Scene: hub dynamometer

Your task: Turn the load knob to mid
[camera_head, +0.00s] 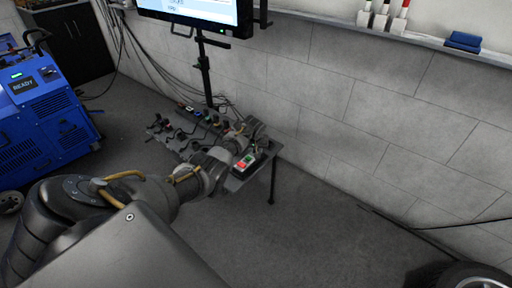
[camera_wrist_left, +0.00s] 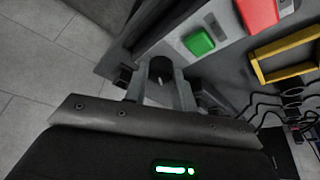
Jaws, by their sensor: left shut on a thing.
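The load knob (camera_wrist_left: 160,68) is a dark round knob at the end of a grey control box (camera_wrist_left: 222,62). In the left wrist view it sits between the two fingers of my left gripper (camera_wrist_left: 160,85), which is shut on it. A pale mark shows on the knob, but I cannot read its setting. The box has a green button (camera_wrist_left: 199,41) and a red button (camera_wrist_left: 258,12). In the head view the box shows its red and green buttons (camera_head: 245,162) beside my left wrist; the knob cannot be made out there. My right gripper is not in view.
A small table (camera_head: 236,184) holds the box and several tools. A monitor (camera_head: 200,14) stands behind, a blue machine (camera_head: 38,120) at left, and a tyre (camera_head: 470,277) at lower right. Open floor lies in front.

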